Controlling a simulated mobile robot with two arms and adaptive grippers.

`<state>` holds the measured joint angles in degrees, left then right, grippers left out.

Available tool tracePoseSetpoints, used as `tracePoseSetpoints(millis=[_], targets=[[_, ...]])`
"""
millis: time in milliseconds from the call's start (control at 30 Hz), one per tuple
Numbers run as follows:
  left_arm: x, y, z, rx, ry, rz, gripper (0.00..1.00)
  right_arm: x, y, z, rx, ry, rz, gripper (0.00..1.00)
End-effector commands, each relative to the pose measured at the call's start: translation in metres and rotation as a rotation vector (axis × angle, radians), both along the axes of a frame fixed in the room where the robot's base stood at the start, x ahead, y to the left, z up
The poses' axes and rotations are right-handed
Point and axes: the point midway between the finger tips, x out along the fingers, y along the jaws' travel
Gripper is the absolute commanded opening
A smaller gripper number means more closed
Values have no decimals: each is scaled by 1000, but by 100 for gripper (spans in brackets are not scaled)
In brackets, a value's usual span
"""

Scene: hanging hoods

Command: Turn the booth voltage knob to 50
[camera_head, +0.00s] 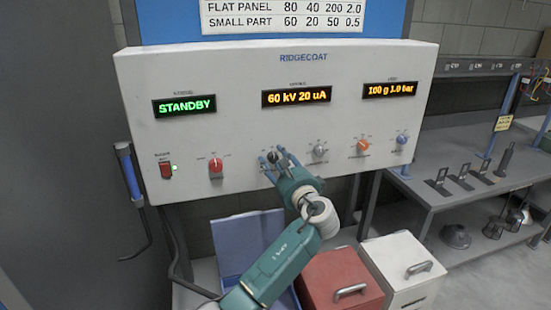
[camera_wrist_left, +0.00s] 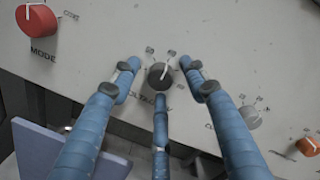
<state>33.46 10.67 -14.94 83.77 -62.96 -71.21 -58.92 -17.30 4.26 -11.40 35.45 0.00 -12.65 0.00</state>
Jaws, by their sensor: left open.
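The black voltage knob (camera_head: 273,157) is on the white Ridgecoat control panel (camera_head: 230,70). It also shows in the left wrist view (camera_wrist_left: 159,75), with a pale pointer line near its top and a partly hidden voltage label below. The middle display (camera_head: 296,97) reads "60 kV 20 uA". My left gripper (camera_head: 277,160) is open at the knob. In the left wrist view its blue fingers (camera_wrist_left: 160,85) stand left, right and below the knob, with a gap at the sides. Whether the lower finger touches it I cannot tell. My right gripper is not in view.
A red mode knob (camera_head: 215,165) is left of the voltage knob; grey (camera_head: 320,149), orange (camera_head: 362,145) and blue (camera_head: 402,138) knobs are to its right. A red switch (camera_head: 166,170) is far left. Red (camera_head: 335,275) and white (camera_head: 405,262) boxes stand below the panel.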

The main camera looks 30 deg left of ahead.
Motion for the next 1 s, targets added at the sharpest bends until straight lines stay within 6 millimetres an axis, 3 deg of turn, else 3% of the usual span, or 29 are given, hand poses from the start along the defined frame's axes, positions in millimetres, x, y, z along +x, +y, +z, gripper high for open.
tracePoseSetpoints(millis=[267,500,1000], targets=[[1,2,-1,-1,0,1,44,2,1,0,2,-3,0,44],[1,1,0,-1,0,1,0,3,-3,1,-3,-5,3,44],[0,2,0,-6,-8,3,0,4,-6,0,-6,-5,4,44]])
